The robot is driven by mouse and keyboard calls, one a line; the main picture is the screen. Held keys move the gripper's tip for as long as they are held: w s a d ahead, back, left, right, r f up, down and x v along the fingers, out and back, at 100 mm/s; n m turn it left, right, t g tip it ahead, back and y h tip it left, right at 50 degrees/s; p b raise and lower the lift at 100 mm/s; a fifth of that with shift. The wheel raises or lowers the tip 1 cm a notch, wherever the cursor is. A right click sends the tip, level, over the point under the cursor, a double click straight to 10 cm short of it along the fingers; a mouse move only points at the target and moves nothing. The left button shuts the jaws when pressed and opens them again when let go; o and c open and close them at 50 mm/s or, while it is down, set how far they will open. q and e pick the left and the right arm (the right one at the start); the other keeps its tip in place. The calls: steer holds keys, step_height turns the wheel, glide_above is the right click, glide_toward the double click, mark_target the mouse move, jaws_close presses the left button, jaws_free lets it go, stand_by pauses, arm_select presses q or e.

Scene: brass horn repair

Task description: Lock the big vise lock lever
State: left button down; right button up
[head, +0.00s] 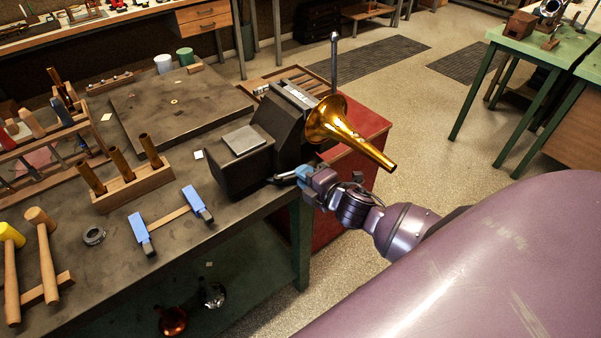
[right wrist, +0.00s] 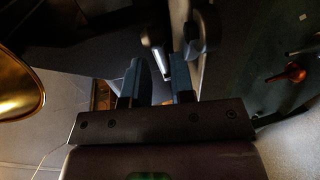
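The big vise (head: 277,125) stands dark and blocky at the bench's front right corner. A brass horn bell (head: 335,122) is at its jaws, flare toward the vise; the bell's rim also shows in the right wrist view (right wrist: 18,85). My right gripper (head: 298,176) is low at the vise's near side, below the bell. A pale metal lever (head: 283,177) sticks out from the vise at its blue fingertips. In the right wrist view the fingers (right wrist: 160,75) are apart, with a bright metal bar (right wrist: 160,58) just beyond the gap; I cannot tell whether they touch it. My left gripper is out of view.
A tall upright rod (head: 334,65) rises behind the bell. A red cabinet (head: 362,130) stands beside the bench. Blue-ended pieces on a wooden strip (head: 172,217), a peg block (head: 132,188) and mallets (head: 45,255) lie left on the bench. Floor at right is open.

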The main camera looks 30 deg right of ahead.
steer(key=shift+x, duration=0.95)
steer(key=shift+s, duration=0.1)
jaws_close()
